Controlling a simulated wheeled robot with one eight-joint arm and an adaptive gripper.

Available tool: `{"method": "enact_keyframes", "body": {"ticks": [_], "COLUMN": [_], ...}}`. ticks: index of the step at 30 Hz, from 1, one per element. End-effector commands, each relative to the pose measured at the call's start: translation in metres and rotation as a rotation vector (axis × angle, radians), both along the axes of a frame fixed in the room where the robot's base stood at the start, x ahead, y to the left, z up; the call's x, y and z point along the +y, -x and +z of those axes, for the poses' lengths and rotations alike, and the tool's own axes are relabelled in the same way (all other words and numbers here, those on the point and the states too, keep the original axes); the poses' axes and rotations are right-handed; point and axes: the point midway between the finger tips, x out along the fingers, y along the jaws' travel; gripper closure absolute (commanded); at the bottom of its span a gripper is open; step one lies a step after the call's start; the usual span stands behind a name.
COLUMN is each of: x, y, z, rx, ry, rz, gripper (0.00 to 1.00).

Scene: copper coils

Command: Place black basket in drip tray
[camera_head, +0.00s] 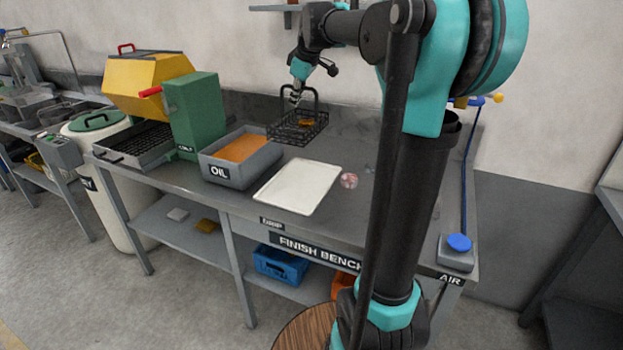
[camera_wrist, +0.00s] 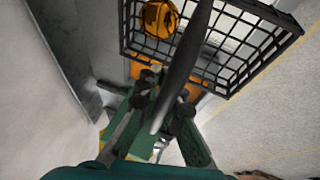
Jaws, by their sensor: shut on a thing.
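My gripper (camera_head: 296,97) is shut on the handle of the black basket (camera_head: 285,133) and holds it over the back of the bench. The basket is a wire mesh box, roughly level, with an orange-copper piece (camera_head: 306,122) inside. In the wrist view the dark handle bar runs between the fingers of my gripper (camera_wrist: 165,95), with the basket mesh (camera_wrist: 240,45) and the copper piece (camera_wrist: 158,20) beyond. The drip tray (camera_head: 297,187) is a flat white tray on the bench, in front of and below the basket. It looks empty.
A grey bin marked OIL (camera_head: 230,176), with orange liquid, stands left of the drip tray. A green box (camera_head: 197,115) and yellow hood (camera_head: 145,85) are farther left. A small pinkish round thing (camera_head: 349,181) lies right of the tray. A blue-topped AIR stand (camera_head: 458,244) is at the right.

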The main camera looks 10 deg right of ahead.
Motion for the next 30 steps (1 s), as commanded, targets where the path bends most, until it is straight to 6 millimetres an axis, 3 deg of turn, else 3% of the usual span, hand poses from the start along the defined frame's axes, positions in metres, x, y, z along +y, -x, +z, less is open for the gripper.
{"method": "enact_keyframes", "body": {"ticks": [18,30], "x": [0.000,0.000], "y": [0.000,-0.001], "z": [-0.138,-0.180], "rx": [0.000,0.000], "ry": [0.000,0.000], "rz": [0.000,0.000], "gripper": [1.00,1.00]}}
